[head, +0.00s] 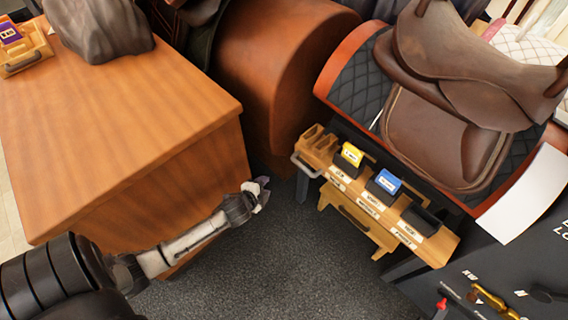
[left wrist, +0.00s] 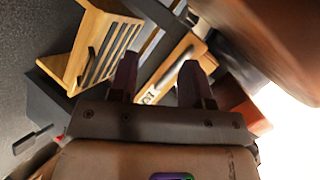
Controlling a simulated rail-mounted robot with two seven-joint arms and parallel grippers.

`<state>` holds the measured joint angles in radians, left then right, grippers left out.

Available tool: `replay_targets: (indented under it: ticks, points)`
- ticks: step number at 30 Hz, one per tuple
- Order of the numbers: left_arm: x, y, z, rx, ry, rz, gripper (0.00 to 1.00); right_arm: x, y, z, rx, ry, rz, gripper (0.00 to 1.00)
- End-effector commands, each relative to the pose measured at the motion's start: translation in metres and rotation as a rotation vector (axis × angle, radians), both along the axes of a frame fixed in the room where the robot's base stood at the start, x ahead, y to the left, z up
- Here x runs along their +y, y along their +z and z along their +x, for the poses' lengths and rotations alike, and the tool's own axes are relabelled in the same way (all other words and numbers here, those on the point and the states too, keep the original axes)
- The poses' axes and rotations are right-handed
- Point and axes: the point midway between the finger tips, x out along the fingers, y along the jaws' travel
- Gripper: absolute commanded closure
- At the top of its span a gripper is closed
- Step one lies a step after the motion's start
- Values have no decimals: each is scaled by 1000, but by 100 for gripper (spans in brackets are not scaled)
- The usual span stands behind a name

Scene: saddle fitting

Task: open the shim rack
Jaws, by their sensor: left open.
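The shim rack (head: 345,180) is a long wooden block with a row of label plates, a yellow shim pack (head: 352,154), a blue one (head: 384,184) and a black one (head: 420,219). A metal bar handle (head: 303,166) sticks out at its left end. Below it hangs a wooden slatted part (head: 358,226), which also shows in the left wrist view (left wrist: 88,45). My left gripper (head: 262,188) is open and empty, in the air left of the handle and apart from it. In the left wrist view, the rack's labelled wood (left wrist: 160,80) lies beyond and between the fingers (left wrist: 159,78). My right gripper is not in view.
A wooden bench (head: 120,120) stands close on the left, its corner near my left forearm. A saddle (head: 465,70) on its stand is behind the rack. A dark tool board (head: 490,270) is at lower right. Grey carpet (head: 285,270) is clear before the rack.

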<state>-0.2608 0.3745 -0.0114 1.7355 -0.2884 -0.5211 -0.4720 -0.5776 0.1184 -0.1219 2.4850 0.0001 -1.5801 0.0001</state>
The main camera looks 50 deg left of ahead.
Motion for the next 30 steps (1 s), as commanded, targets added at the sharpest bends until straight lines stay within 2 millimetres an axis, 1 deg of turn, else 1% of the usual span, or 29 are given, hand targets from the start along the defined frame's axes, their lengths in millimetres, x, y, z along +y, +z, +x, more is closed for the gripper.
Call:
replay_targets:
  ticks: [2, 6, 9, 11, 14, 17, 20, 30]
  points:
    - [-8, 4, 7, -63, -114, 79, 56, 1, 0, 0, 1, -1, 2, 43]
    - [-26, 23, 17, -184, -280, 205, 56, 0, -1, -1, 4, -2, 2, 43]
    - [-35, 34, 20, -245, -357, 280, 56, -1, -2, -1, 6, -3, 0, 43]
    - [-37, 37, 21, -261, -383, 314, 56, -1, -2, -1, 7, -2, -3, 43]
    - [-38, 36, 24, -258, -397, 350, 56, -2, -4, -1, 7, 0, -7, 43]
    - [-38, 34, 33, -257, -400, 360, 56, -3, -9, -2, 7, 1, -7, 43]
    - [-37, 30, 48, -257, -399, 361, 56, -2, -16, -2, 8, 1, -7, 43]
    - [-37, 16, 109, -256, -398, 359, 56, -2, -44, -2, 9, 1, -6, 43]
